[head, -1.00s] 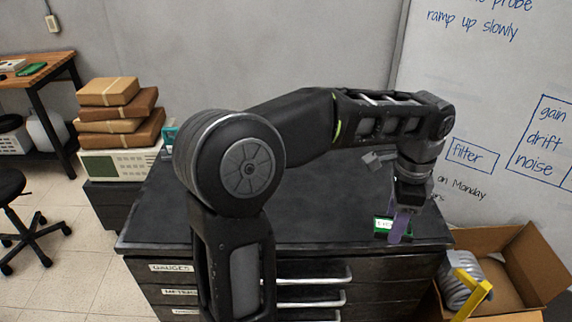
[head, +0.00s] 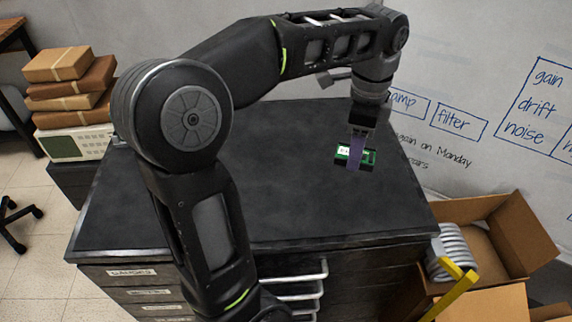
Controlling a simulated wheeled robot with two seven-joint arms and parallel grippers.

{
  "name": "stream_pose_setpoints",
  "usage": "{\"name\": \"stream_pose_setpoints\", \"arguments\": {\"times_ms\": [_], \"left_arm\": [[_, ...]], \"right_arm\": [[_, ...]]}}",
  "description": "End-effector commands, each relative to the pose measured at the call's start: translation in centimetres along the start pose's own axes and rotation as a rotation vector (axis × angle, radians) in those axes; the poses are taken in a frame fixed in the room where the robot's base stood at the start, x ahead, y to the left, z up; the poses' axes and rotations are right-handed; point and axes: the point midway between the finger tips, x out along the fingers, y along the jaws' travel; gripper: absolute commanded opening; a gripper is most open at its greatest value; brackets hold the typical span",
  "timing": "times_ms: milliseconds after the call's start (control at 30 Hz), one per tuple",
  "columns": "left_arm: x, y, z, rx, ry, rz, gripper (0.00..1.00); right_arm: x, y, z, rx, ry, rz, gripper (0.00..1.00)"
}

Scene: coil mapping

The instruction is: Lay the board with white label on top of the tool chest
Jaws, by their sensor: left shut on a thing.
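The board with white label (head: 343,151) is a small green board with a white patch on its left part. It is over the right part of the black top of the tool chest (head: 280,195). My left gripper (head: 357,153), with purple fingers, points down and is shut on the board, covering its middle. The board looks roughly level. I cannot tell whether it touches the top or hangs just above it. My right gripper is not in view.
The chest top around the board is clear. An open cardboard box (head: 503,228) with a grey coil (head: 452,250) and a yellow piece (head: 455,285) stands right of the chest. A whiteboard (head: 470,80) rises behind. Stacked brown parcels (head: 68,95) sit at left.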

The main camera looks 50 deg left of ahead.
Motion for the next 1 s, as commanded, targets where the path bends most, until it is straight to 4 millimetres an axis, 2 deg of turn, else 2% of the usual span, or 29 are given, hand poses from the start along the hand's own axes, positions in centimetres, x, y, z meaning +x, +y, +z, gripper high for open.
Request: {"name": "stream_pose_setpoints", "arguments": {"times_ms": [133, 267, 333, 500, 833, 1000], "left_arm": [[1.0, 0.0, 0.0, 0.000, 0.000, 0.001, 0.11], [3.4, 0.0, 0.0, -0.001, -0.001, 0.002, 0.11], [3.9, 0.1, 0.0, 0.000, -0.002, 0.004, 0.11], [6.1, 0.0, 0.0, -0.002, -0.001, 0.001, 0.11], [6.4, 0.0, 0.0, -0.001, -0.001, 0.000, 0.11], [8.4, 0.1, 0.1, -0.001, -0.003, 0.004, 0.11]], "right_arm": [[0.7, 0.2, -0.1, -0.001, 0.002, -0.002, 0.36], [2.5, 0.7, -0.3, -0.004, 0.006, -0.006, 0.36], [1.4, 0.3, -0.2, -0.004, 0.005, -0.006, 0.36], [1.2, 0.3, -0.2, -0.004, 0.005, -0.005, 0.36], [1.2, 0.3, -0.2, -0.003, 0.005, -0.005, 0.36], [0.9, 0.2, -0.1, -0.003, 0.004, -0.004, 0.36]]}}
